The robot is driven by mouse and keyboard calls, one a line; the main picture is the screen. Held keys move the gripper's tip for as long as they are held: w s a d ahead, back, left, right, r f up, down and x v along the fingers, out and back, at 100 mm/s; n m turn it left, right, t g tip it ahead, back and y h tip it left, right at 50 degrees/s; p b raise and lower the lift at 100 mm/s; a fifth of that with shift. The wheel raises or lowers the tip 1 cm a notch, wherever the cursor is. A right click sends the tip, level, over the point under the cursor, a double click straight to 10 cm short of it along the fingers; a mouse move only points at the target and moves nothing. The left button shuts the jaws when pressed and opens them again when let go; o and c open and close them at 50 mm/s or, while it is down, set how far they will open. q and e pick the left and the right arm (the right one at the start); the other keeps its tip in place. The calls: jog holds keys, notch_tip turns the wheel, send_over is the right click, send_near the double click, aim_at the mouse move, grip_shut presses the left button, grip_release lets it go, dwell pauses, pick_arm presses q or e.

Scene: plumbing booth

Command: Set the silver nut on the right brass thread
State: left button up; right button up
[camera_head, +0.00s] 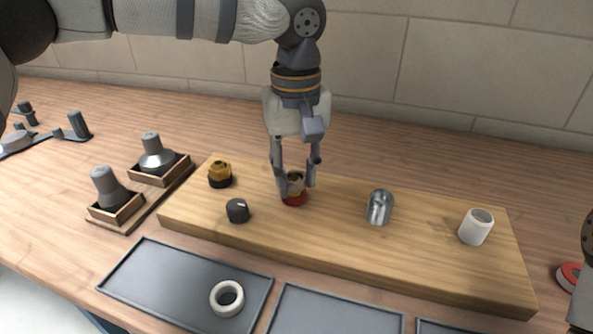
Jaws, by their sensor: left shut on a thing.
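My left gripper (298,183) reaches down over the middle of the wooden board, its fingers shut on a small greyish ring-like piece that I take for the silver nut (291,188). The fingers hide most of it. It is at the right brass thread (296,178), which stands on a red base (295,201); brass shows between the fingers. I cannot tell whether the nut sits level or engaged. The left brass thread (219,169), with a dark base, stands bare on the board's left part. My right gripper is not clearly in view.
On the wooden board (330,257) stand a black knob (237,211), a silver cylinder (379,207) and a white cylinder (475,227). A white ring (227,298) lies in the front left tray (150,283). Grey pieces (108,186) stand in wooden holders at left.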

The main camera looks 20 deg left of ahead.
pick_arm(q)
jog(key=o, duration=1.3)
jog(key=shift+f, duration=0.25)
jog(key=shift+c, duration=0.2)
pick_arm(e)
jog(key=shift+s+f, duration=0.15)
jog(key=shift+f, duration=0.15)
pick_arm(q)
jog(key=shift+o, duration=0.4)
jog(key=o, duration=0.7)
jog(key=shift+f, duration=0.1)
notch_tip(320, 180, up, 5)
jog(key=shift+w+p, duration=0.15)
jog(key=shift+p, duration=0.2)
jog(key=shift+r, duration=0.25)
pick_arm(e)
jog(key=shift+w+r, duration=0.5)
jog(key=shift+w, duration=0.3)
